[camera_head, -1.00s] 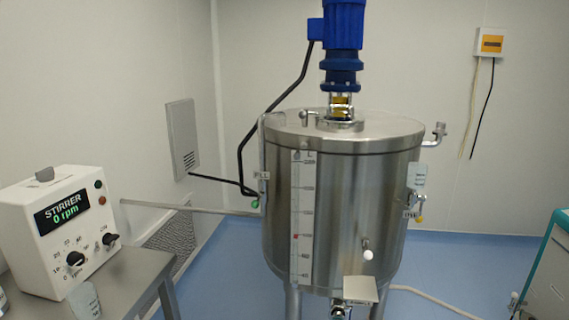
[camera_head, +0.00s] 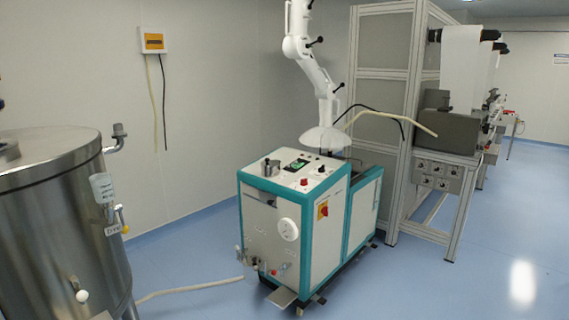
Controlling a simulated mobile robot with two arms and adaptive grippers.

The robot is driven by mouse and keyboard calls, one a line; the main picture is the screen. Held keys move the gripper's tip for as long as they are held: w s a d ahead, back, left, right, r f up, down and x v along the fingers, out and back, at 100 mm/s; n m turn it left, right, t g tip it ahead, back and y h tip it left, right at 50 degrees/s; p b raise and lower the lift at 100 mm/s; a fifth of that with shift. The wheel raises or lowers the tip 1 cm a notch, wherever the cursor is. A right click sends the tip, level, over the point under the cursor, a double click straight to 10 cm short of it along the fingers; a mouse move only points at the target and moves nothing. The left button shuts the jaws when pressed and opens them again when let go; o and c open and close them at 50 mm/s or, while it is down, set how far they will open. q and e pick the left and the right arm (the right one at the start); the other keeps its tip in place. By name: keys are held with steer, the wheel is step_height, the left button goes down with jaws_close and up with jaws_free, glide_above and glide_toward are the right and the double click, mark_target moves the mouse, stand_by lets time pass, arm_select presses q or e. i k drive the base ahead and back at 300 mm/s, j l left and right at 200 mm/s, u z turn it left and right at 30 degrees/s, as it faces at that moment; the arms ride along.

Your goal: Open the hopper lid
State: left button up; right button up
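No part that I can clearly make out as the hopper lid shows. A white and teal machine (camera_head: 318,230) stands in the middle of the view. Its top panel (camera_head: 292,172) carries a small display, a red button and a small metal cup (camera_head: 270,168). Part of its top towards the back is hidden under the white hood (camera_head: 325,138) of a jointed extraction arm. A steel tank (camera_head: 60,230) with a flat top is cut off by the left edge. Neither of my grippers is in view.
A hose (camera_head: 190,287) lies on the blue floor between the tank and the machine. A tall grey frame (camera_head: 383,120) and a web machine with a white roll (camera_head: 462,65) stand behind to the right. The floor at front right is clear.

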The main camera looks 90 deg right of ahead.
mark_target(357, 165)
steer(key=z, duration=3.3)
steer(key=i+l+z, duration=0.45)
steer(key=i, duration=0.2)
steer(key=i+l+z, duration=0.3)
steer(key=i, duration=0.6)
steer(key=i+z, duration=0.3)
steer(key=i, duration=0.6)
steer(key=j, duration=0.1)
